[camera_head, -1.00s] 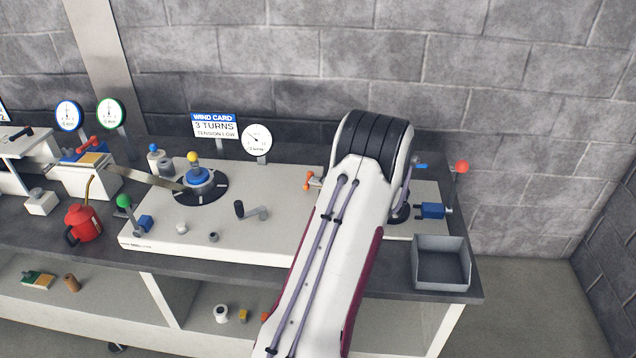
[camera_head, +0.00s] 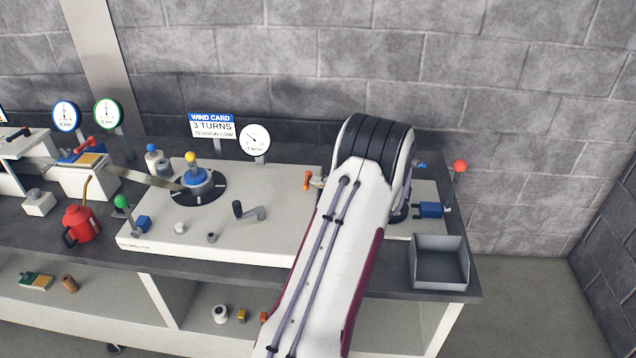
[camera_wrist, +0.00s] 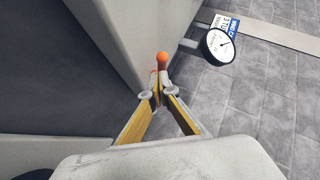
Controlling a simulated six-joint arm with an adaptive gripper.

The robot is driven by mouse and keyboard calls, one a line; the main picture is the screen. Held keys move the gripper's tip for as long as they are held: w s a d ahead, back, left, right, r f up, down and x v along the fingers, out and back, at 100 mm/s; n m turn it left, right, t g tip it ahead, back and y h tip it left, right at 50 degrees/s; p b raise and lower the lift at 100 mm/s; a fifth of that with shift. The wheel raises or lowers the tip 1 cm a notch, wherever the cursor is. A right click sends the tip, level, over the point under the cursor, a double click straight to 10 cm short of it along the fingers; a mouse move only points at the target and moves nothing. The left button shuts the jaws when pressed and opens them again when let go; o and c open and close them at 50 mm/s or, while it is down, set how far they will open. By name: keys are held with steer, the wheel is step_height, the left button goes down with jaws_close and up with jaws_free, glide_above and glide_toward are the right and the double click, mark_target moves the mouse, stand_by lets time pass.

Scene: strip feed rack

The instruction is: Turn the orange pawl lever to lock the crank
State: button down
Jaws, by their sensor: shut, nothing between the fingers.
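The orange pawl lever (camera_head: 307,180) stands on the white deck in the head view, just left of my arm. In the wrist view an orange knob (camera_wrist: 162,60), which looks like the lever's end, shows just beyond my fingertips. My gripper (camera_wrist: 157,92) is shut and empty, its tips close to the knob; I cannot tell whether they touch. In the head view my arm hides the gripper. A crank with a black grip (camera_head: 250,211) lies on the deck, left of the lever. A yellow-knobbed blue hub (camera_head: 197,180) sits on a black disc further left.
A wind card (camera_head: 212,127) and a gauge (camera_head: 255,140) stand behind the deck. To the right are a blue block (camera_head: 430,210), a red ball on a post (camera_head: 460,166) and an empty grey tray (camera_head: 440,284). A red can (camera_head: 80,224) stands left.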

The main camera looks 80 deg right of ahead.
steer(key=shift+s+r, duration=0.25)
steer(key=shift+s, duration=0.1)
steer(key=d+v, duration=0.1)
steer(key=v, duration=1.1)
steer(key=shift+s+r, duration=0.25)
steer(key=shift+r, duration=0.15)
steer(key=shift+a, duration=0.1)
stand_by(0.4)
